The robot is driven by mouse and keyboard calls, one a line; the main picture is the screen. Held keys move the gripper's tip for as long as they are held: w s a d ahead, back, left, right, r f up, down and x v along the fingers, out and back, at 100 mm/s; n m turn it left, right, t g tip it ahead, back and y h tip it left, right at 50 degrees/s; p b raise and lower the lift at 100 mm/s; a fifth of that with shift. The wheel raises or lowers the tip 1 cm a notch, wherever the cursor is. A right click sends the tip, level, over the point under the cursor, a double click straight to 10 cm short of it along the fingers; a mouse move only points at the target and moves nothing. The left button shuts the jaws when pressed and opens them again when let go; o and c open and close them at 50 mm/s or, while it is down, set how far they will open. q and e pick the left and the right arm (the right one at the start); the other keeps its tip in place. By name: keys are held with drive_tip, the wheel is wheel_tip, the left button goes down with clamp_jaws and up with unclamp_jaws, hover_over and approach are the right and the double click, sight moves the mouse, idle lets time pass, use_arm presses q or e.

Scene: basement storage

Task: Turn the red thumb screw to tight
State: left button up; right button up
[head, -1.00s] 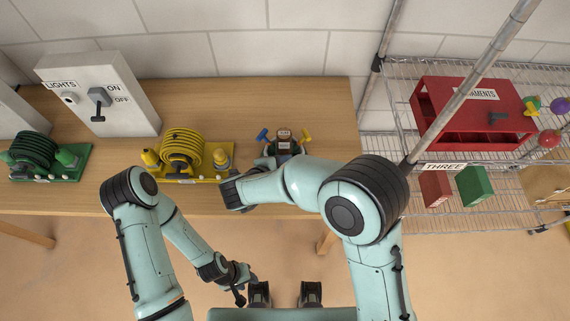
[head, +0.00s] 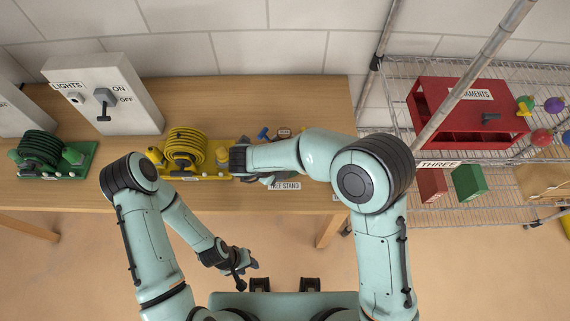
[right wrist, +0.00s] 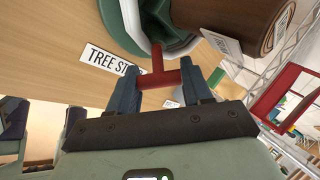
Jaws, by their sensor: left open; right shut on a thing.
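The red thumb screw (right wrist: 158,72) shows as a T-shaped handle in the right wrist view, at the side of the green tree stand (right wrist: 128,25). The fingers of my right gripper (right wrist: 160,82) are shut on its crossbar. A brown trunk (right wrist: 245,22) sits in the stand. In the head view my right forearm and wrist cover most of the stand and the red screw; the trunk top (head: 284,132) and a blue screw (head: 263,133) show behind them. My left gripper (head: 243,277) is open and empty, low in front of the table.
A yellow hose reel (head: 188,150) stands just left of my right wrist, with a green reel (head: 42,152) farther left. A lights switch box (head: 105,95) is behind them. A wire shelf with a red ornaments box (head: 430,100) is at the right. The TREE STAND label (head: 284,186) lies at the table's front.

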idle(0.5)
drive_tip(key=o, duration=1)
drive_tip(key=shift+c, duration=0.2)
drive_tip(key=shift+r, duration=0.1)
drive_tip(key=v, duration=1.3)
drive_tip(key=shift+p, duration=0.45)
drive_tip(key=shift+s+r, duration=0.1)
